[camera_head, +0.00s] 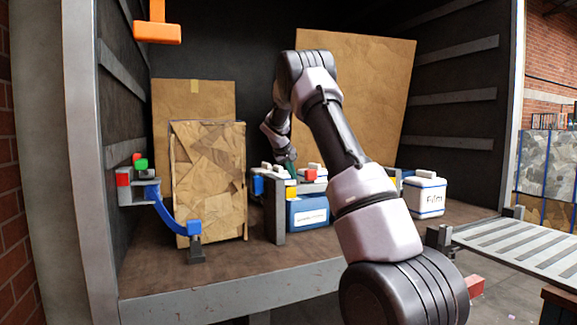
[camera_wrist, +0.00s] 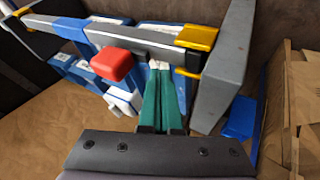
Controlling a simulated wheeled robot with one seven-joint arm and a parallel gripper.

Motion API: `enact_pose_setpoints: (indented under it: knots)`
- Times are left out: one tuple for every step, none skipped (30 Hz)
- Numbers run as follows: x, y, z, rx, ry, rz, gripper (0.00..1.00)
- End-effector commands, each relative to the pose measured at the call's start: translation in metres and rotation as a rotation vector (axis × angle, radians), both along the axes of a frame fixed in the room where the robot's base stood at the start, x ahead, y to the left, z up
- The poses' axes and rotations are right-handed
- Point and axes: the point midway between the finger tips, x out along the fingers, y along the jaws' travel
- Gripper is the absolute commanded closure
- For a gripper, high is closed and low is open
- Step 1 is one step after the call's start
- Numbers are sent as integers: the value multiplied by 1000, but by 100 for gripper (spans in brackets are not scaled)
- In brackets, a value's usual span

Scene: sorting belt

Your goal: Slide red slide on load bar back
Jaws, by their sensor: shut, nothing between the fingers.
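The load bar (camera_head: 312,187) is a grey bar across the cargo space, fixed to a grey upright post (camera_head: 275,210); it also shows in the wrist view (camera_wrist: 150,45). The red slide (camera_wrist: 112,65) is a rounded red block on the bar, left of my fingers in the wrist view, and small in the head view (camera_head: 311,175). My gripper (camera_wrist: 159,66) has green fingers, shut together and empty. The fingertips are close to the bar, just right of the red slide. I cannot tell whether they touch either.
Yellow fittings (camera_wrist: 197,38) sit on the bar near the post. Blue-and-white boxes (camera_head: 308,213) stand below and behind it. A brown wrapped package (camera_head: 208,185) stands left, beside a curved blue strap (camera_head: 172,212). A white Film box (camera_head: 425,195) stands right.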

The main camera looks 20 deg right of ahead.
Motion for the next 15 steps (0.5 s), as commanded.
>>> enact_pose_setpoints:
  knots:
    - [0, -12, 4, 1, -5, -6, 100]
    - [0, -16, 4, 1, -5, -6, 100]
    - [0, -21, 4, 1, -5, -4, 100]
    - [0, -24, 4, 0, -5, -2, 100]
    - [0, -27, 4, 0, -5, -2, 100]
    - [0, -30, 4, -1, -5, -3, 100]
    - [0, -32, 4, 0, -5, -2, 100]
    - [0, -33, 4, 0, -5, -2, 100]
    - [0, -35, 4, 0, -4, -2, 100]
    - [0, -35, 4, 0, -4, -2, 100]
    - [0, -36, 4, 0, -4, -2, 100]
    - [0, -36, 4, -1, -4, -1, 100]
    - [0, -36, 4, -1, -4, -1, 100]
    - [0, -36, 4, -1, -4, -1, 100]
    - [0, -36, 4, -1, -4, -1, 100]
